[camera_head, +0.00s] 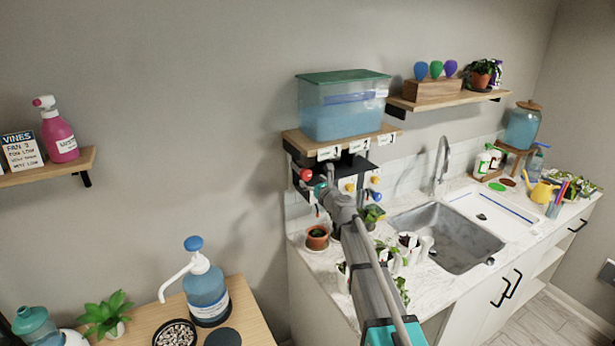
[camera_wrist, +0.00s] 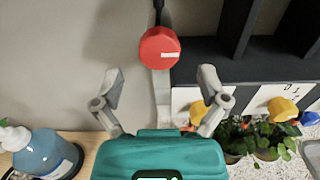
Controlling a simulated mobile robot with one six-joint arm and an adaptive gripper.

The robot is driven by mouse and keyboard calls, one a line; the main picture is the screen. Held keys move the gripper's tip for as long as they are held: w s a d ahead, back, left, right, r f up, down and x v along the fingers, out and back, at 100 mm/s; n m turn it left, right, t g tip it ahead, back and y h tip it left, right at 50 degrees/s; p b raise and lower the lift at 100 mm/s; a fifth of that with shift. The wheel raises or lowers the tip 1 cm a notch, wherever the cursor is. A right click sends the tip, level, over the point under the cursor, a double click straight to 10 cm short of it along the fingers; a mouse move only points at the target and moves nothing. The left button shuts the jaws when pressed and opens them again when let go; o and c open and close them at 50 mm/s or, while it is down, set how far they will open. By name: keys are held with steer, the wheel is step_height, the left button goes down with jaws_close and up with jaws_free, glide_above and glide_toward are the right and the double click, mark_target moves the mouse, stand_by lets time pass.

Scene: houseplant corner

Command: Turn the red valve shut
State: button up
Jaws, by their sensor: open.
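The red valve (camera_head: 306,174) is a round knob under the tank shelf in the head view. In the wrist view the red valve (camera_wrist: 160,48) sits at top centre, with a white mark across its right half. My gripper (camera_wrist: 161,85) is open and empty in the wrist view. Its two fingers are spread wide, and the knob appears above and between the fingertips, with no contact visible. In the head view my gripper (camera_head: 325,189) is close to the valve at the end of my arm, and its fingers are hard to make out.
Yellow knobs (camera_wrist: 282,109) are to the right, with a blue knob (camera_head: 376,180) beyond. Potted plants (camera_wrist: 266,143) stand below them. A blue pump bottle (camera_wrist: 46,154) stands at lower left. A water tank (camera_head: 343,108) sits on the shelf above. The sink (camera_head: 447,237) is farther right.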

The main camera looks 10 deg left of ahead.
mark_target(308, 176)
steer(key=shift+x, duration=2.25)
